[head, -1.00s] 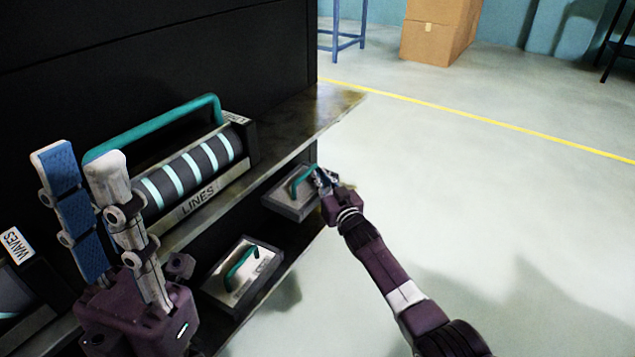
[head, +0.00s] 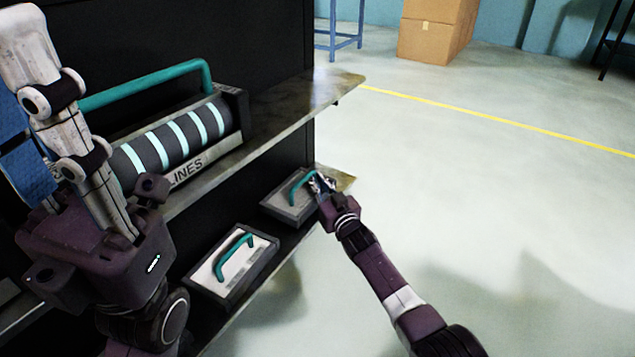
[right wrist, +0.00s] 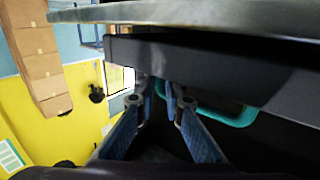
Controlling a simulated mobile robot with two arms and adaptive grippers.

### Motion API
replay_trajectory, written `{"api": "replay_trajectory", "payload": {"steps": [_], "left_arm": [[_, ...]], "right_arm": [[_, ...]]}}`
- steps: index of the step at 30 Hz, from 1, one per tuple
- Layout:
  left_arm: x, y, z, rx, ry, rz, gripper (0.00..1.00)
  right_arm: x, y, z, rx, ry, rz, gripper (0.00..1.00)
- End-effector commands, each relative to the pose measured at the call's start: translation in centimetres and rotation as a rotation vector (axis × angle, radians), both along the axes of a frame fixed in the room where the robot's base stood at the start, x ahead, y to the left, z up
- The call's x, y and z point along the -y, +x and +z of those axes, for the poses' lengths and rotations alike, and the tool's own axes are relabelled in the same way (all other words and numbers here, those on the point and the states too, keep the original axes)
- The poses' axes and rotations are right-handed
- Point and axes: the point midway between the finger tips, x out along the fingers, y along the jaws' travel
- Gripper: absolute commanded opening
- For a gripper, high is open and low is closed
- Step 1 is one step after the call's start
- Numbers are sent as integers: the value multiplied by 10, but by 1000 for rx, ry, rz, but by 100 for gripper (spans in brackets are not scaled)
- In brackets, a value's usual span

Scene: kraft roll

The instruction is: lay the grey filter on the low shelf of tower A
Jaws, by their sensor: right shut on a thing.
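The grey filter (head: 287,207) is a flat box with a grey top and a teal handle, at the far end of the low shelf (head: 344,183). My right gripper (head: 318,184) is shut on its handle; the fingers hide part of the handle. Whether the filter touches the shelf I cannot tell. In the right wrist view, the dark side of the filter (right wrist: 205,65) crosses above my fingers, and its teal handle shows beside my right gripper (right wrist: 160,100). My left gripper (head: 30,95) is close to the camera at the left, fingers apart and partly out of frame.
A second, whiter-topped filter box (head: 232,268) with a teal handle lies nearer on the low shelf. A striped roller unit marked LINES (head: 170,145) sits on the upper shelf (head: 315,100), which overhangs. The floor to the right is clear; cardboard boxes (head: 428,38) stand far back.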

Motion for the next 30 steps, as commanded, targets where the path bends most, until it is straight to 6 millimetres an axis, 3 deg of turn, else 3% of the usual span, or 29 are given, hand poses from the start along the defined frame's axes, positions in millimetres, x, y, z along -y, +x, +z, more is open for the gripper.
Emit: {"api": "replay_trajectory", "payload": {"steps": [23,24,30], "left_arm": [[1,-5,2,27,2,1,27],[1,-6,3,30,2,1,27],[1,-7,6,36,3,2,27]], "right_arm": [[0,0,-9,3,2,1,0],[0,0,-9,3,2,1,11],[0,0,-9,2,2,0,30]]}}
